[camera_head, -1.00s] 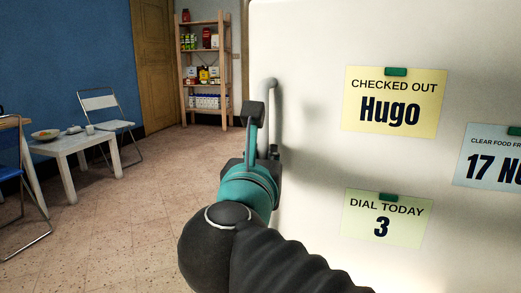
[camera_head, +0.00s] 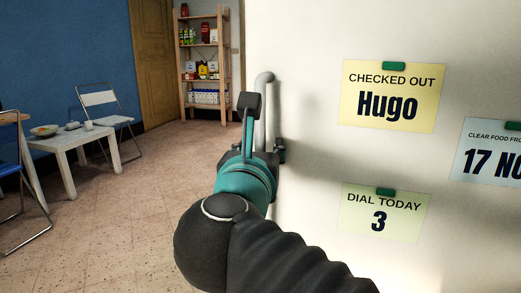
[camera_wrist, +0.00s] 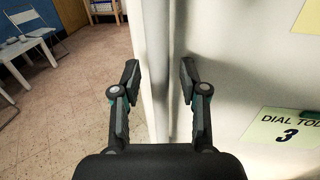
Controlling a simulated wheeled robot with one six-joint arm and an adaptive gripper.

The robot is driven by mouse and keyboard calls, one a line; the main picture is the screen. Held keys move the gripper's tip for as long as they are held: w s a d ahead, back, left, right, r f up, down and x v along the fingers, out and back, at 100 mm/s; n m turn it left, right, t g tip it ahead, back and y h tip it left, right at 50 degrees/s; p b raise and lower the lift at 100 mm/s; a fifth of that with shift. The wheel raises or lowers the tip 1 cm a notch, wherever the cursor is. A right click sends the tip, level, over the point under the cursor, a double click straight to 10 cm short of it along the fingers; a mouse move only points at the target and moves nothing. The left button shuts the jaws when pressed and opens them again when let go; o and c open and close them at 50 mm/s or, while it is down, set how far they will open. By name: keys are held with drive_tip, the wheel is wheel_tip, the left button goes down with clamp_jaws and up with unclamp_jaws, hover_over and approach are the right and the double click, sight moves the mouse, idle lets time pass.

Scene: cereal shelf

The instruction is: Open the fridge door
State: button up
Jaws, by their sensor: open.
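The fridge door (camera_head: 315,150) is a large pale panel filling the right of the head view, and it looks shut. Its handle (camera_head: 263,105) is a pale upright bar with a bent top, near the door's left edge. My gripper (camera_head: 248,105) is at the handle, overlapping its lower part in this view. In the wrist view my gripper (camera_wrist: 160,75) is open, one finger on each side of a pale upright strip that appears to be the handle (camera_wrist: 158,60). I cannot tell whether either finger touches it. The handle's lower end is hidden.
Notes hang on the door: a yellow one (camera_head: 390,97), a green one (camera_head: 383,213) and a blue one (camera_head: 485,150). A wooden shelf (camera_head: 188,75) with groceries stands at the back. A white table (camera_head: 68,143) and folding chairs are at left. The tiled floor between is clear.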

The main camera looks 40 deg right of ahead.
sight(259, 88)
wheel_tip(259, 88, up, 10)
drive_tip(key=shift+f, duration=0.15)
idle(0.3)
drive_tip(key=shift+c, duration=0.2)
